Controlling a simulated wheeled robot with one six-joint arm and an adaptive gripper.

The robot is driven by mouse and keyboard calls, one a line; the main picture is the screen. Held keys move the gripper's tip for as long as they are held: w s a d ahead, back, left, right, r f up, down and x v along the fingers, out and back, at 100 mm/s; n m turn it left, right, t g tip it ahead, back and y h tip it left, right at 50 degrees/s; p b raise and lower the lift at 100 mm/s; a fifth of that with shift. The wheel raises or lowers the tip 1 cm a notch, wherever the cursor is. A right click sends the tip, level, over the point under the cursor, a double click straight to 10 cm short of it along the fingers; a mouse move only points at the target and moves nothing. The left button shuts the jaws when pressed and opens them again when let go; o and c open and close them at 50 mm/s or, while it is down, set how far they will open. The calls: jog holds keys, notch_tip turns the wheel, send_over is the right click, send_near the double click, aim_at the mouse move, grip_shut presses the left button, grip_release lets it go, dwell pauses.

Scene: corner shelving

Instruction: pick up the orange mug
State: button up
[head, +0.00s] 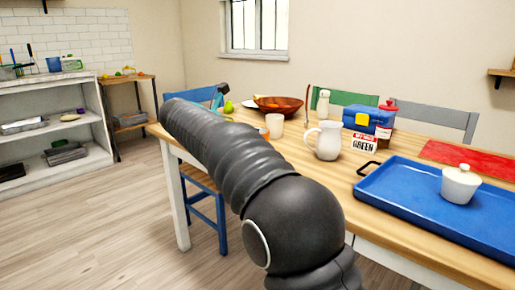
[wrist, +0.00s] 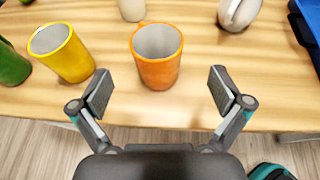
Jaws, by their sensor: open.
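The orange mug (wrist: 157,70) stands upright on the wooden table (wrist: 200,105) near its edge, its pale inside showing in the wrist view. My gripper (wrist: 160,89) is open and empty, its two fingers spread left and right just short of the mug. The mug lies roughly centred between the fingers, and neither finger appears to touch it. In the head view my arm hides most of that part of the table.
A yellow mug (wrist: 66,58) stands close to the left, with a green one (wrist: 10,66) beyond it. A white cup (head: 275,126) and a white pitcher (head: 325,142) stand behind. A blue tray (head: 408,203) lies to the right. Bare tabletop surrounds the orange mug.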

jog(key=x, duration=0.6)
jog(key=shift+w+d+f, duration=0.1)
jog(key=shift+d, duration=0.05)
jog(key=shift+a+x, duration=0.1)
jog(key=shift+x, duration=1.25)
jog(key=shift+a+x, duration=0.15)
jog(key=shift+x, duration=1.25)
jog(key=shift+w, duration=0.15)
jog(key=c, duration=1.3)
jog(key=shift+c, duration=0.2)
